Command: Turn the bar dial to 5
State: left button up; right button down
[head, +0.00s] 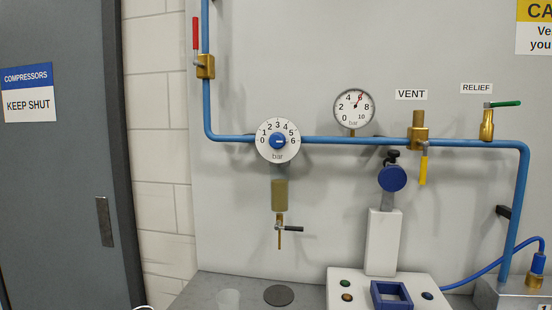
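The bar dial (265,150) is a white round face marked 0 to 6 with "bar" below, set on the blue pipe left of centre. Its blue knob (277,142) has a small light mark that seems to lie toward the right, near the 6 side; the exact setting is too small to tell. Neither gripper is in view, and nothing touches the knob.
A filter bowl (280,195) hangs below the dial. A red-handled valve (205,66) is upper left; yellow vent (423,168) and green relief (505,104) handles are to the right. A white machine (382,242) with a blue disc (392,179) stands on the bench (205,288).

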aim_at(277, 140)
jog(key=u, duration=0.25)
jog(key=k, duration=0.55)
jog(key=u, duration=0.55)
jog(key=k, duration=0.75)
jog(key=z, duration=0.4)
jog(key=i, duration=0.65)
jog(key=z, duration=0.8)
jog(key=i, duration=0.85)
jog(key=u, duration=0.15)
